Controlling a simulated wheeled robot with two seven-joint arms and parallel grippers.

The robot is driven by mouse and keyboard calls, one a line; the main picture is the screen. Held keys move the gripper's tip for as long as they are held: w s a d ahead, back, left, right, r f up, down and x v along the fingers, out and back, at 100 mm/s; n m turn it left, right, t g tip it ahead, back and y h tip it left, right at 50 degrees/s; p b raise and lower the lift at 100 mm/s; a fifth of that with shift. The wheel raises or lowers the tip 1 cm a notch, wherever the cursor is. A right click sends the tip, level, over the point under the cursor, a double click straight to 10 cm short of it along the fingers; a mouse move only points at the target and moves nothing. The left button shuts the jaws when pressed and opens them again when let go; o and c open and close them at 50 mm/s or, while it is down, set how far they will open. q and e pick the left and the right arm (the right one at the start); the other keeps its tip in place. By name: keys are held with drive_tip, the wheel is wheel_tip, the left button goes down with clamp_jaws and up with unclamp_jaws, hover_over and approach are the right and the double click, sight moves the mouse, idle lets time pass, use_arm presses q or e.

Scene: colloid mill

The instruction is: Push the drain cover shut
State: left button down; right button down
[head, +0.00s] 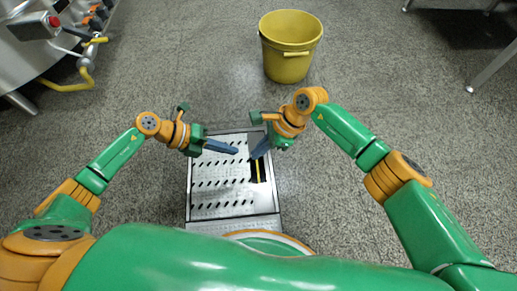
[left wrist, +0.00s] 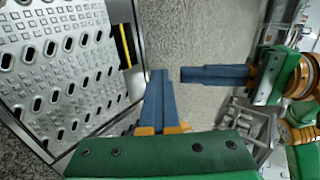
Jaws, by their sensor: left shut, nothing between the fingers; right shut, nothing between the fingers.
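The drain cover (head: 215,178) is a slotted metal plate lying in a metal frame (head: 276,200) in the floor. The cover also shows at the left of the left wrist view (left wrist: 60,62). My left gripper (head: 237,151) is shut and empty, its blue fingers over the cover's right part near the gap. I cannot tell whether either touches the cover.
A yellow bucket (head: 289,47) stands on the speckled floor beyond the drain. A steel machine (head: 30,62) with a yellow pipe (head: 86,72) is at the upper left. Metal legs (head: 490,66) stand at the upper right. Floor on both sides of the drain is clear.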

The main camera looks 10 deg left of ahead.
idle(0.5)
use_arm(q)
drive_tip(key=c, duration=1.2)
unclamp_jaws()
drive_tip(key=shift+c, duration=0.2)
